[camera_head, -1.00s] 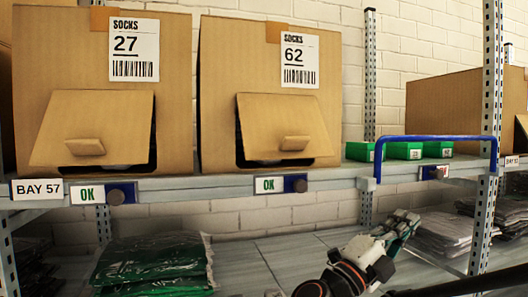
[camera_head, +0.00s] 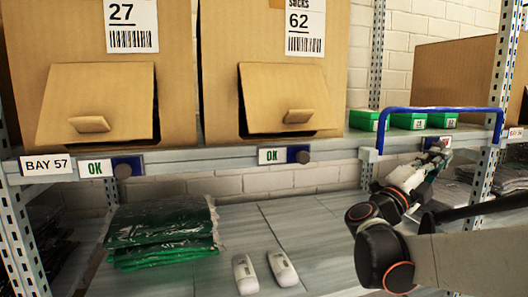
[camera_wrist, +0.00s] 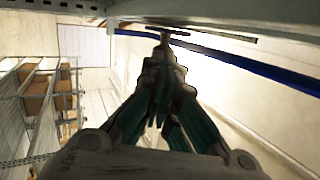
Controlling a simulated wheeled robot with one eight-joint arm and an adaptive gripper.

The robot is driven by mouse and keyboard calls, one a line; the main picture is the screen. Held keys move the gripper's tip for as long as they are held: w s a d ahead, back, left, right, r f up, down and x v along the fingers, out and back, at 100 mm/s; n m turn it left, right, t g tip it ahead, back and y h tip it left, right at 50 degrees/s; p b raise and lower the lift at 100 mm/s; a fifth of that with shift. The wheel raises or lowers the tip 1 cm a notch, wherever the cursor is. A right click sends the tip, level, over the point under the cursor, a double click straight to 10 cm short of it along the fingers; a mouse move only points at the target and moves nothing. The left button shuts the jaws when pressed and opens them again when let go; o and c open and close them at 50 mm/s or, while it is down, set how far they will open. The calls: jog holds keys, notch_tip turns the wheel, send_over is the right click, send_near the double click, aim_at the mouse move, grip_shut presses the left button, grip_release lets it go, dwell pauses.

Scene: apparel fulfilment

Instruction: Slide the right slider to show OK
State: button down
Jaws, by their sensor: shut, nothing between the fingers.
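The right slider (camera_head: 437,142) is on the front edge of the shelf, behind the blue rail. A bit of red shows on its small plate; its wording is too small and covered to read. My gripper (camera_head: 438,157) is shut and empty, its fingertips just below and at the slider; I cannot tell whether they touch it. In the wrist view the closed fingertips (camera_wrist: 164,38) point up to the shelf's underside and hide the slider. The left slider (camera_head: 123,168) and middle slider (camera_head: 300,155) each have a dark knob at the right and show a green OK.
The blue rail (camera_head: 440,109) stands out in front of the shelf around the right slider. Green boxes (camera_head: 408,121) sit above it. A metal upright (camera_head: 490,165) stands to the right. Below lie green bagged garments (camera_head: 160,235) and two white objects (camera_head: 283,268) on the lower shelf.

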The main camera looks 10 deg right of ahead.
jog(key=shift+d, duration=0.25)
jog(key=d, duration=0.1)
jog(key=d+b, duration=0.1)
jog(key=d, duration=0.3)
jog(key=shift+w+d, duration=0.15)
jog(key=shift+w, duration=0.1)
jog(key=shift+b, duration=0.3)
